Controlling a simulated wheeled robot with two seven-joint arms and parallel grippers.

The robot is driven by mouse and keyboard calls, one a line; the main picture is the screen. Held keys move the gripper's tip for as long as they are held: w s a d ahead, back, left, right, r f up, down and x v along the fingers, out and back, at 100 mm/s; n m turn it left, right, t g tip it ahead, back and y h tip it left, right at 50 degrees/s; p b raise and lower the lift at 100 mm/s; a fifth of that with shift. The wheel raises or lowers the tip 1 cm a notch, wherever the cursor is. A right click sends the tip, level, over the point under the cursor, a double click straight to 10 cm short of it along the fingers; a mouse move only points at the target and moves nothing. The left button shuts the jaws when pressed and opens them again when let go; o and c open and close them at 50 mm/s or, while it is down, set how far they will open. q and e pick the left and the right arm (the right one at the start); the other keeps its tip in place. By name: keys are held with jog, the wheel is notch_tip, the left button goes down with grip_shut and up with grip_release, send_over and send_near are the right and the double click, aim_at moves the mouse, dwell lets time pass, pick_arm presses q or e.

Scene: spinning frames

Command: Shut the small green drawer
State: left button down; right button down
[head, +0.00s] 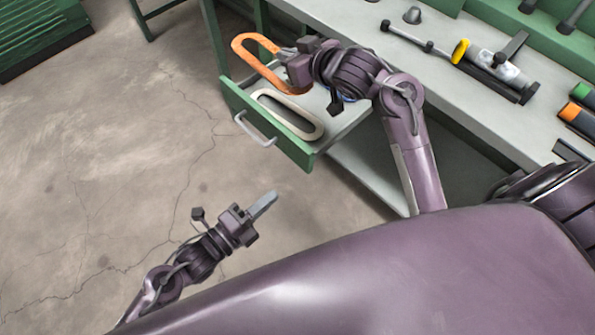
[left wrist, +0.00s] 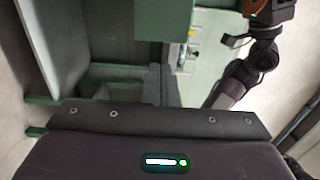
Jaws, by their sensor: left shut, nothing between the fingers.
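The small green drawer (head: 298,148) stands pulled out from the workbench in the head view, its pale handle (head: 255,130) facing the open floor. A cream oval ring (head: 312,133) lies inside it. My right gripper (head: 284,53) is above the drawer and appears shut on an orange loop (head: 243,40), which hangs over the drawer's far left side. My left gripper (head: 263,205) is shut and empty, out over the floor in front of the drawer and apart from it.
The workbench top (head: 410,70) carries a dark rod tool, a yellow-ended tool (head: 460,51) and green and orange items at right. A lower shelf (head: 365,172) lies under the bench. The concrete floor left of the drawer is clear. A green cabinet (head: 40,30) stands far left.

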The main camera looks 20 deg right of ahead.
aim_at(308, 166)
pick_arm(q)
jog(key=p+x, duration=0.1)
jog(key=x, duration=0.8)
jog(key=shift+w+d, duration=0.1)
jog(key=shift+d, duration=0.2)
pick_arm(e)
jog(key=shift+r, duration=0.7)
